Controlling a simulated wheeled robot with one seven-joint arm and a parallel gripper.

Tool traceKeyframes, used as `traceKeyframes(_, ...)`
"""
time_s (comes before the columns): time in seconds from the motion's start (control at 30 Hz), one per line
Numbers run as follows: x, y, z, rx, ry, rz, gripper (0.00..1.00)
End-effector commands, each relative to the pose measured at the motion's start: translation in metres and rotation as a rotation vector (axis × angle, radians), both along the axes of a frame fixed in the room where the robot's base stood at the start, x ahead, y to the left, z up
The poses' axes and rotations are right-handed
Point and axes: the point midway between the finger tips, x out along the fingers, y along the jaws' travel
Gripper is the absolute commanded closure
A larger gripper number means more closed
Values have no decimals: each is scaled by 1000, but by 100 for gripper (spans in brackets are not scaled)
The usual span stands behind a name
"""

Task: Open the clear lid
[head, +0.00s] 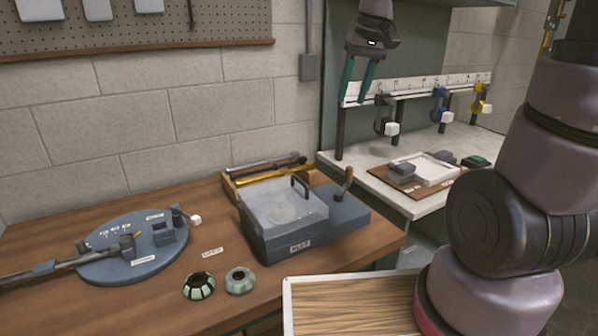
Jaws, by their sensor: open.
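The clear lid (268,205) is a see-through cover on the left part of a grey box (340,214) labelled on its front. It looks closed, lying nearly flat over the box. A dark handle (300,187) stands up near its right edge. A pale round shape shows through the lid. My gripper (354,101) hangs in the air above and to the right of the lid, well apart from it. Its two teal fingers point down, open, with nothing between them.
A crank with a brown knob (347,176) rises from the box's right side. Behind the box is a wooden tray (230,186) of tools. A round grey fixture (110,262) and two small ring-like parts (199,286) (240,280) stand to the left. Clamps hang on a white rail (420,86).

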Motion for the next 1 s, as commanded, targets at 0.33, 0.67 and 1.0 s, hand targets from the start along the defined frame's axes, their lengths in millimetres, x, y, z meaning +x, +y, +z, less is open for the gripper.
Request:
traceKeyframes(0.33, 55, 70, -84, -15, 192, 280, 55)
traceKeyframes(0.67, 67, 98, -121, -2, 256, 384, 55)
traceKeyframes(1.0, 62, 107, -173, -1, 259, 385, 55)
